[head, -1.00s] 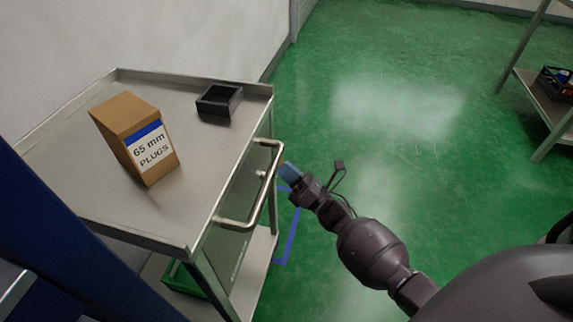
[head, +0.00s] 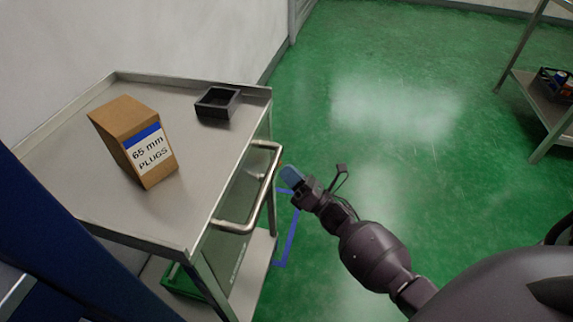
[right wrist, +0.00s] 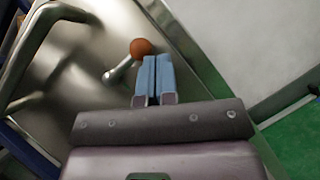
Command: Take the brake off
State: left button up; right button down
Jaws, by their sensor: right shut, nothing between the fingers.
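The brake lever (right wrist: 120,72) is a short silver arm with an orange ball knob (right wrist: 140,47), on the metal end panel of the cart (head: 75,165). In the head view I cannot make the lever out clearly. My right gripper (head: 288,173) is beside the cart's bar handle (head: 250,190), on its right. In the right wrist view its blue fingers (right wrist: 154,60) are shut together with nothing between them. Their tips are right beside the knob; I cannot tell whether they touch it. My left gripper is not in view.
On the cart top are a brown box labelled 65 mm PLUGS (head: 135,140) and a small black open tray (head: 217,103). A green crate (head: 180,282) is on the lower shelf. A rack (head: 540,105) stands at the far right. The green floor between is clear.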

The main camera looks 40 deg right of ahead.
jog(key=v, duration=0.9)
jog(key=shift+s+f, duration=0.2)
jog(key=shift+s, duration=0.1)
jog(key=shift+d, duration=0.15)
